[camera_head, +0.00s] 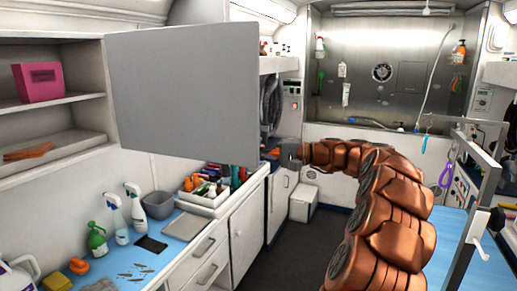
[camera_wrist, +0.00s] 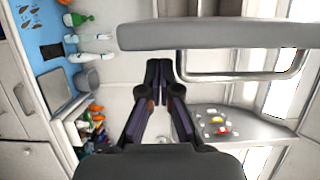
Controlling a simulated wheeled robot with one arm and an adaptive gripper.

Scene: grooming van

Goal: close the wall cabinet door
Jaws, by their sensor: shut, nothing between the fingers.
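The wall cabinet door (camera_head: 185,90) is a plain light grey panel. It stands swung open, out from the wall cabinet (camera_head: 48,107) at the left, whose shelves are exposed. In the wrist view the door (camera_wrist: 215,34) shows nearly edge-on across the top, with a metal bar handle (camera_wrist: 240,76) on its face. The handle is hidden in the head view. My gripper (camera_head: 284,155) is just right of the door's lower right edge. In the wrist view its dark fingers (camera_wrist: 158,72) are together and empty, apart from the handle; contact with the door cannot be told.
A pink box (camera_head: 38,82) and orange cloths (camera_head: 28,151) lie on the cabinet shelves. Below, a blue-topped counter (camera_head: 180,251) holds spray bottles, a grey bin (camera_head: 158,204) and a white tray of bottles. A blue table with a metal frame stands at right. The floor between is clear.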

